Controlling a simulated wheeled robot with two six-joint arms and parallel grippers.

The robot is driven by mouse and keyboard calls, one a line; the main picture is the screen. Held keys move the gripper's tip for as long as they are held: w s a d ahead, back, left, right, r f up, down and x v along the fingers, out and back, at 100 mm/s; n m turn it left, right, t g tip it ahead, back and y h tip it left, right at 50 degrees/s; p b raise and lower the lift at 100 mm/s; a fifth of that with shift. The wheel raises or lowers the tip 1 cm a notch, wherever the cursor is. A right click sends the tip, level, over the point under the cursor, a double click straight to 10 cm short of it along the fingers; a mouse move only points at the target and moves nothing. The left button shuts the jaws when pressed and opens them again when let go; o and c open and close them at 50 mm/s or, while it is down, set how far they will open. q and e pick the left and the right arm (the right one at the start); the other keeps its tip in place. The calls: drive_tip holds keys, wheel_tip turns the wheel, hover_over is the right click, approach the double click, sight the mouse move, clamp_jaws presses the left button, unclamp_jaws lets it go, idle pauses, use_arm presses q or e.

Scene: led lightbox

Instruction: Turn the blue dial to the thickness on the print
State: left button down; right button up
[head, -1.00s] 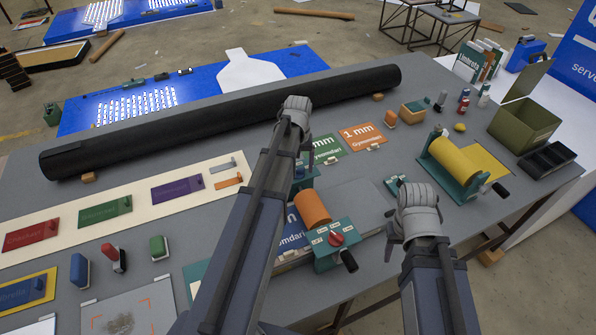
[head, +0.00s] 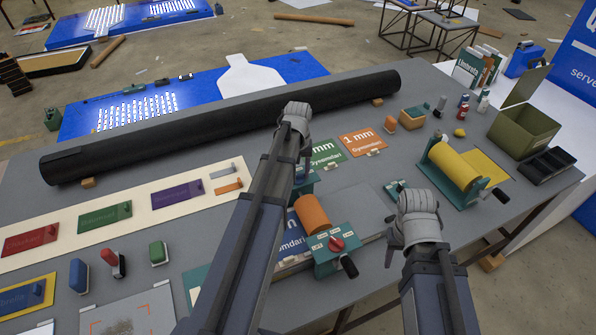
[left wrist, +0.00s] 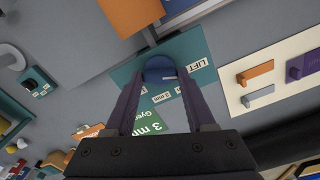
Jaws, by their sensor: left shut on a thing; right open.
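The blue dial (left wrist: 158,70) sits on a teal plate (left wrist: 196,45) with white labels; one reads "LIFT", the smaller ones are hard to read. My left gripper (left wrist: 159,82) is shut on the dial, one finger on each side. In the head view my left gripper (head: 297,112) and arm hide most of the dial. A green print (head: 326,153) reading "mm", shown as "3 mm" in the left wrist view (left wrist: 145,122), lies beside an orange print (head: 362,142) reading "1 mm". A blue print (head: 292,240) is partly hidden. My right gripper (head: 393,250) is open and empty.
A teal device with a red dial (head: 337,244) and an orange roller (head: 312,213) stands just right of my left arm. A yellow roll stand (head: 455,167) is further right. A long black roll (head: 220,120) lies along the back of the table.

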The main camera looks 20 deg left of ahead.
use_arm(q)
drive_tip(key=shift+m, duration=0.4)
drive_tip(key=m, duration=0.3)
drive_tip(key=shift+m, duration=2.5)
drive_tip(key=shift+c, duration=1.2)
unclamp_jaws()
drive_tip(key=shift+r, duration=0.1)
